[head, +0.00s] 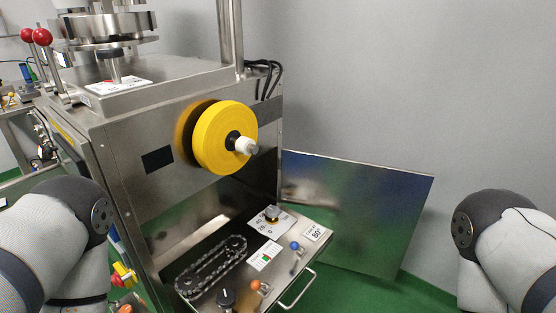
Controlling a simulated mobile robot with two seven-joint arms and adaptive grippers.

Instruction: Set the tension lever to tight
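Two small levers stand on the low shelf of the steel machine. One has a blue ball knob (294,246), the other an orange ball knob (256,285). The lettering beside them is too small to read, so I cannot tell which is the tension lever or its setting. A white label with coloured marks (264,257) lies between the levers and a chain loop (211,267). My two arms show at the left and right picture edges. Both grippers are out of view, and nothing of mine touches the levers.
A yellow roll (224,138) sticks out above the shelf. A dial (272,213) and a black knob (226,298) are on the shelf, with a handle (299,291) at its front edge. A steel panel (365,210) leans at the wall. Green floor lies to the right.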

